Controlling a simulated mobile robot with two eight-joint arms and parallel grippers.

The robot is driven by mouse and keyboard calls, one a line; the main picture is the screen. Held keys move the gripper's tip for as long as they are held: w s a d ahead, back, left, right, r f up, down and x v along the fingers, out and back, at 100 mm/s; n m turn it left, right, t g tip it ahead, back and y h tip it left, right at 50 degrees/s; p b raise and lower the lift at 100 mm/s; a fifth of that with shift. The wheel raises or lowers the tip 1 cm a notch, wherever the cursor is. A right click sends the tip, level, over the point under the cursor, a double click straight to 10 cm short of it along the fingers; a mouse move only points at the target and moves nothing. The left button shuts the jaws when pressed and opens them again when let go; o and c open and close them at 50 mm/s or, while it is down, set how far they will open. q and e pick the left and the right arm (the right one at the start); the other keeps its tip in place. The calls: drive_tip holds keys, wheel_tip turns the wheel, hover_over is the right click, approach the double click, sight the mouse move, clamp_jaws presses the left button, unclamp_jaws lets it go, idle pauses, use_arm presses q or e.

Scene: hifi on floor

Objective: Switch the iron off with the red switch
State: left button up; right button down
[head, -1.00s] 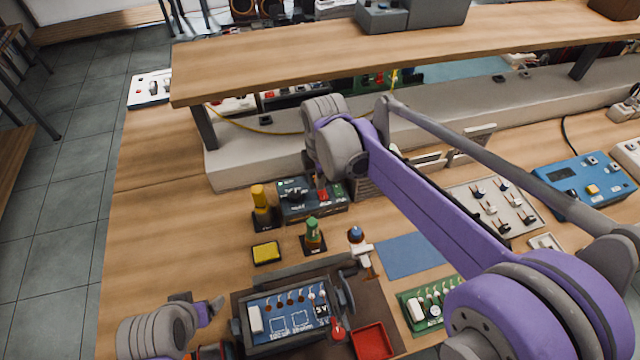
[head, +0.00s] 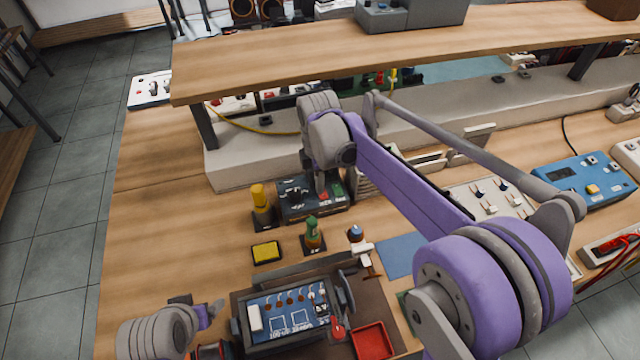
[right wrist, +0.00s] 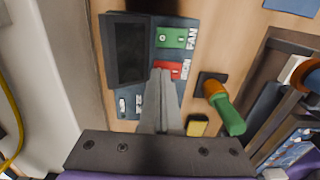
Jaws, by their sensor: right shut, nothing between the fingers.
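A dark blue switch box (head: 296,208) stands on the bench. In the right wrist view it has a dark display (right wrist: 127,48), a green switch (right wrist: 172,38) marked FAN and a red switch (right wrist: 175,68), whose label is only partly readable. My right gripper (head: 321,190) is at the box, its shut fingers (right wrist: 161,74) empty. The fingertips overlap the left part of the red switch in the wrist view; I cannot tell whether they touch it. My left gripper (head: 213,309) is at the lower left, away from the box. I cannot pick out the iron itself.
Yellow-handled (head: 260,200) and green-handled (head: 313,230) tools stand beside the box. A yellow pad (head: 266,252), a framed blue circuit board (head: 285,325) and a red tray (head: 373,341) are nearer. A raised shelf (head: 400,60) runs behind. The bench's left side is clear.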

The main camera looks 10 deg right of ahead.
drive_tip(key=shift+s+a+f, duration=0.1)
drive_tip(key=shift+f, duration=0.3)
drive_tip(key=shift+s, duration=0.5)
wheel_tip(320, 180, up, 12)
drive_tip(key=w+p, duration=0.1)
drive_tip(key=shift+f, duration=0.15)
